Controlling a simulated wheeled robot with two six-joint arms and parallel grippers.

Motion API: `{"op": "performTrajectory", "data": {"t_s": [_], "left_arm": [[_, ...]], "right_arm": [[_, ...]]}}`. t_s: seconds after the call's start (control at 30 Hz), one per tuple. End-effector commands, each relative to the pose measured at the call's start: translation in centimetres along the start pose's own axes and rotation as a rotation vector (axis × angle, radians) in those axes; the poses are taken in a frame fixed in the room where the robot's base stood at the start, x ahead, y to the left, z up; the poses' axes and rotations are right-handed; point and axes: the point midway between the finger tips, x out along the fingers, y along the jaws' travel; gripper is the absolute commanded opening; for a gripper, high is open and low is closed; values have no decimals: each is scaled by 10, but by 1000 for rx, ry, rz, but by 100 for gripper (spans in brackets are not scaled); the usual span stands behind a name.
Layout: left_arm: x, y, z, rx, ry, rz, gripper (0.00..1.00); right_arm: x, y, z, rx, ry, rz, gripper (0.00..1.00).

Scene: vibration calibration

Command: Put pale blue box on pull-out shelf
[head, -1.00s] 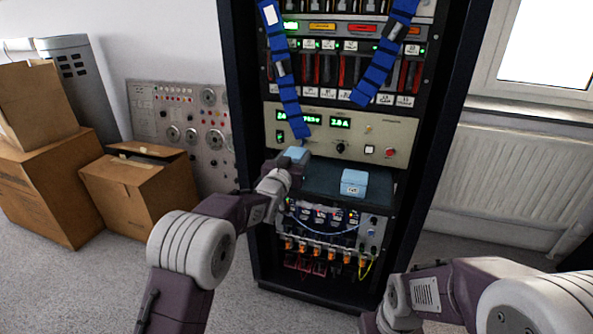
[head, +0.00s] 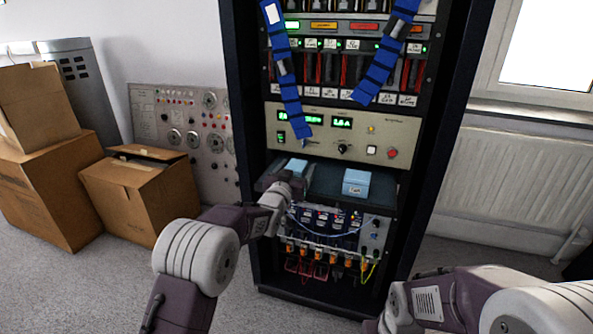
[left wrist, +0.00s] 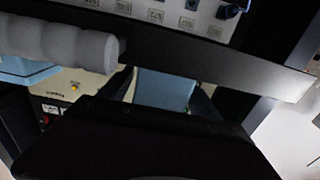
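A pale blue box with a label (head: 356,182) sits on the right part of the dark pull-out shelf (head: 325,178) in the rack. A second pale blue box (head: 297,167) is at the shelf's left part, right beside my left gripper (head: 285,182). I cannot tell whether it rests on the shelf or is held. The left fingertips are not clear in the head view. In the left wrist view, pale blue surfaces show at the left (left wrist: 22,70) and at the middle (left wrist: 165,92), partly hidden by dark parts. My right arm is at the lower right; its gripper is out of view.
A beige panel (head: 350,145) with lit displays is just above the shelf, and a wired panel (head: 330,222) is below. Blue straps (head: 290,80) hang in front of the rack. The rack frame (head: 445,120) bounds the right side. Cardboard boxes (head: 150,190) stand left.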

Motion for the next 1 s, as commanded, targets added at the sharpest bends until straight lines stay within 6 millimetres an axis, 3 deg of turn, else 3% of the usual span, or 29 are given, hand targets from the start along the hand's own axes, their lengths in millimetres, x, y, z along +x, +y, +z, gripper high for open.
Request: {"op": "performTrajectory", "data": {"t_s": [0.17,0.57,0.7,1.0], "left_arm": [[-11,0,-4,0,-1,0,73],[-91,0,-5,1,-1,-1,73],[-112,0,-2,1,2,0,73],[-120,0,-3,0,0,0,73]], "right_arm": [[-5,0,0,0,0,0,71],[-17,0,-2,0,0,0,71],[-9,0,-1,0,0,0,71],[-9,0,-1,0,0,0,71]]}}
